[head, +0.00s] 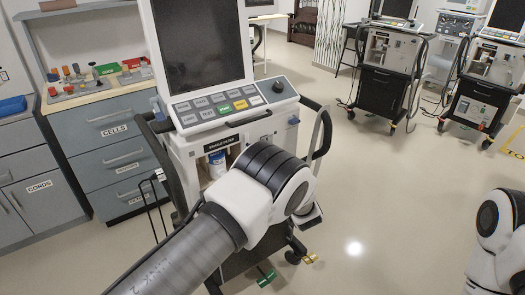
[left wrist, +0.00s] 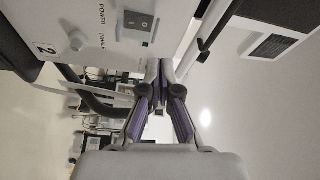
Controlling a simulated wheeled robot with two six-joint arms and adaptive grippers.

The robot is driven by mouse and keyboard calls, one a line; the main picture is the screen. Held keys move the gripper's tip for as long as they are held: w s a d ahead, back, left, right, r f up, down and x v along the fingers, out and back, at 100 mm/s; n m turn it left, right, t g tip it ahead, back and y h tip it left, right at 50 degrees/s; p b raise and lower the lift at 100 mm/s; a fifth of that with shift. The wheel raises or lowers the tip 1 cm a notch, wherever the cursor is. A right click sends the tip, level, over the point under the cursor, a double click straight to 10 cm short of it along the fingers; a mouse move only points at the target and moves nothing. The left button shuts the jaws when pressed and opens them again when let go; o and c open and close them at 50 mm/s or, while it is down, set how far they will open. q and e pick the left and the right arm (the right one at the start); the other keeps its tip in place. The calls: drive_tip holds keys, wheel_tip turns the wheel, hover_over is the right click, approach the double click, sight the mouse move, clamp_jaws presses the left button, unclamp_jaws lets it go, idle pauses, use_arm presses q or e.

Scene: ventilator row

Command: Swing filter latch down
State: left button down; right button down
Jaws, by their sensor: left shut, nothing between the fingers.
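The ventilator (head: 185,150) stands in front of me, with a dark screen and a sloped button panel. Below a dark label strip, an open bay holds a blue-and-white cylinder, likely the filter (head: 217,163). I cannot make out the filter latch; my left arm covers part of the machine's front. My left gripper (left wrist: 162,66) shows in the left wrist view, fingers together and empty. Its tips are at the lower edge of the panel (left wrist: 90,30) with a power switch, in that picture; I cannot tell whether they touch. In the head view my arm hides it. My right gripper is out of view.
A drawer cabinet (head: 115,160) with small parts on top stands left of the ventilator. Black side handles (head: 322,135) stick out from the machine. Other ventilators (head: 385,75) stand at the back right. The floor (head: 390,190) between is open.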

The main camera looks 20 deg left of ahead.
use_arm(q)
drive_tip(key=x, duration=0.9)
drive_tip(key=shift+w+a+r+b, duration=0.1)
drive_tip(key=shift+w+a+b, duration=0.05)
drive_tip(key=shift+a+b, duration=0.3)
drive_tip(key=s+a, duration=0.1)
drive_tip(key=s+a+f+p, duration=0.1)
drive_tip(key=shift+s, duration=0.3)
drive_tip(key=shift+a, duration=0.1)
